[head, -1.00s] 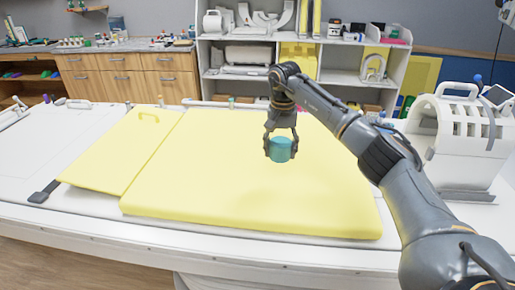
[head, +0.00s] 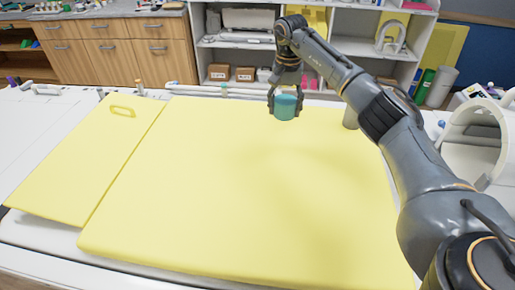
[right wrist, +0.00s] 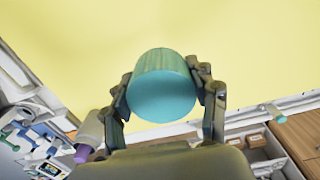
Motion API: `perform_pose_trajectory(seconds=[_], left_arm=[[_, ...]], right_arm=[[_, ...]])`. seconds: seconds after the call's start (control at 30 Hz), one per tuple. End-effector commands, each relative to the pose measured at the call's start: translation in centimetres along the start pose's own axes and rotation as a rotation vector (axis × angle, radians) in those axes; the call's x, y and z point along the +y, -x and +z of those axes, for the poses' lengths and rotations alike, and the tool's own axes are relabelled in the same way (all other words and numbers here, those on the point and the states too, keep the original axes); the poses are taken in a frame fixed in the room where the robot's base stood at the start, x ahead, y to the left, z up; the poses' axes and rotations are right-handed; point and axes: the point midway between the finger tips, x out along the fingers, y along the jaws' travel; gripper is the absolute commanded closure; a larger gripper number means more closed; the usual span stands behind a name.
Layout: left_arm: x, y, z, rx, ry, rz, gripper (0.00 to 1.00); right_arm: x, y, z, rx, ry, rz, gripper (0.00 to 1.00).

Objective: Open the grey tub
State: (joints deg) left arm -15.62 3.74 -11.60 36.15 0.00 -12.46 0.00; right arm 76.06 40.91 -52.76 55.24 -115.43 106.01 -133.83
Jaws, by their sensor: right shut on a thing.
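My right gripper (head: 286,104) is shut on a teal cylinder (head: 286,107), one finger on each side, above the far part of the yellow pad. The right wrist view shows the same cylinder (right wrist: 162,88) between the fingers, its round end facing the camera. A pale grey cylinder (head: 351,117), which may be the grey tub, stands at the pad's far edge, partly hidden by my right arm. A grey cylinder also shows left of the gripper in the right wrist view (right wrist: 90,128). I cannot tell whether it has a lid. My left gripper is out of view.
The wide yellow pad (head: 230,190) is bare, with a yellow board with a handle slot (head: 85,150) on its left. A white ring-shaped device (head: 478,140) stands at the right. Shelves and wooden cabinets (head: 115,62) stand behind.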

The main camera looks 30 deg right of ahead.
Motion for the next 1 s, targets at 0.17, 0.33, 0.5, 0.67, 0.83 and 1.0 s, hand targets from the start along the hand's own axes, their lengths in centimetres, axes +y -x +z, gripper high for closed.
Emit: perform_pose_trajectory(seconds=[0.17, 0.33, 0.5, 0.67, 0.83, 1.0], left_arm=[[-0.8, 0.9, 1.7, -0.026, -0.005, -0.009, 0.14], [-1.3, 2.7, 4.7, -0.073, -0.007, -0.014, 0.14], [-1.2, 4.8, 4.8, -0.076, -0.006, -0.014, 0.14], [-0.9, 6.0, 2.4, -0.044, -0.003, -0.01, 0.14], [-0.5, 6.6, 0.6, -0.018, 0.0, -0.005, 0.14], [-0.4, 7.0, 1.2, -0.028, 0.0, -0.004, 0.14]], right_arm=[[-0.5, -0.7, 1.7, -0.002, 0.005, 0.003, 0.79], [-1.5, -1.9, 5.0, -0.003, 0.008, 0.002, 0.79], [-2.8, -3.7, 9.1, -0.005, 0.008, 0.002, 0.79], [-3.5, -6.9, 11.4, -0.006, 0.003, 0.002, 0.79], [-4.0, -8.8, 12.6, -0.003, 0.001, 0.0, 0.79], [-4.2, -9.7, 13.3, -0.002, 0.001, -0.001, 0.79]])
